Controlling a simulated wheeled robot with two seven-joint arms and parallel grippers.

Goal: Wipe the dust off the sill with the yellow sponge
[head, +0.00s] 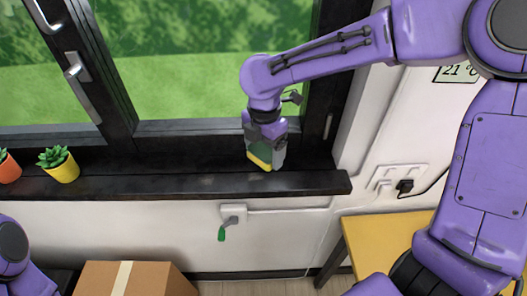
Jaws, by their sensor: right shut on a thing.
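The dark sill (205,184) runs along the bottom of the window. Its top has a faint pale smudge of dust (208,180) near the middle. My right gripper (264,150) points down over the sill, right of the smudge. It is shut on the yellow sponge (260,162), which shows as a yellow edge with a green part at the sill's surface. The gripper hides much of the sponge, and I cannot tell whether it touches the sill. Of my left arm only a purple part shows at the lower left; its gripper is out of view.
A yellow pot (64,171) and an orange pot (9,171) with succulents stand on the sill's left. A cardboard box (150,281), a wall fitting with a green-handled item (222,233) and a yellow table (385,238) are below. A socket (400,183) is at right.

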